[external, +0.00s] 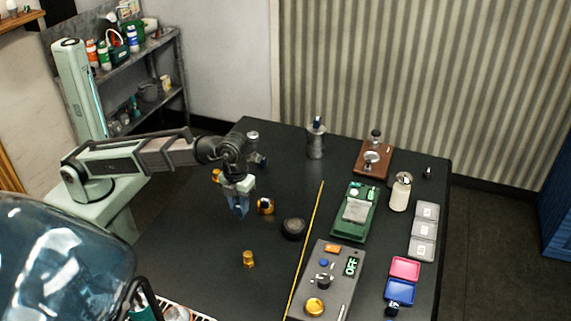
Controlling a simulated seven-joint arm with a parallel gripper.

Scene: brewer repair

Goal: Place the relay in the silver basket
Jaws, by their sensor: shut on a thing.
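My gripper (239,208) points down over the left part of the dark table. It is shut on a small blue-grey thing, partly hidden by the fingers; I cannot tell for sure that it is the relay. It seems to hang just above the tabletop, left of a gold cup-like part (265,206). I cannot clearly pick out a silver basket. A silver round part (371,158) sits on a brown board at the back right.
A black round part (293,228) and a gold cylinder (249,259) stand nearby. A yellow stick (311,236) crosses the table. Beyond it are a green scale (355,211), a grey control box (327,283) and a white bottle (400,192). A silver canister (316,140) stands behind.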

